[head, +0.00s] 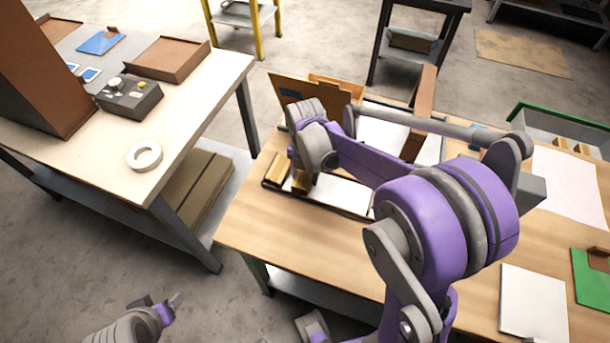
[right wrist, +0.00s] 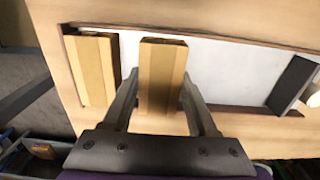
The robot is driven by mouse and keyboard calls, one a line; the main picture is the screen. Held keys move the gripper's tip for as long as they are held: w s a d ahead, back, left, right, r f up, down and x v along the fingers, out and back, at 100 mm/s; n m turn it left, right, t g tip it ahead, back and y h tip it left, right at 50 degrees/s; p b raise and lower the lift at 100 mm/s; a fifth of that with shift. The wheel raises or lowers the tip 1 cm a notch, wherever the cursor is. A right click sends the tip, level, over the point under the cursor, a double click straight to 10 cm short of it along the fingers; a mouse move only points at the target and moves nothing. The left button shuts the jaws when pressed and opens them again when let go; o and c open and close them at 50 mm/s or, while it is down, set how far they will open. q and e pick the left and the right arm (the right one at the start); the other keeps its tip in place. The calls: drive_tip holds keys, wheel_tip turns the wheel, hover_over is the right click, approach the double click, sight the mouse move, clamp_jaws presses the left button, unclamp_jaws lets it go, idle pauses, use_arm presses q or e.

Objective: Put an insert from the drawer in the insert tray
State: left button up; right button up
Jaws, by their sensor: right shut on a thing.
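The insert tray (head: 340,193) is a shallow brown-rimmed tray with a white floor on the wooden table; its floor shows in the right wrist view (right wrist: 220,75). One tan wooden insert (right wrist: 97,72) lies at its left end. My right gripper (right wrist: 160,98) is shut on a second tan insert (right wrist: 161,70), parallel to the first with a gap between them. In the head view the held insert (head: 302,182) is at the tray's left part; I cannot tell whether it touches the floor. My left gripper (head: 160,302) is empty and open at the bottom left, away from the table.
A green-rimmed grey bin (head: 562,122) with small wooden pieces stands at the right. A dark block (right wrist: 292,84) is at the tray's right end. A brown upright panel (head: 421,108) stands behind the tray. A side table (head: 112,165) with a tape roll (head: 145,156) is left.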

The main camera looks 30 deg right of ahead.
drive_tip(key=shift+f, duration=0.25)
drive_tip(key=shift+f, duration=0.2)
drive_tip(key=o, duration=1.3)
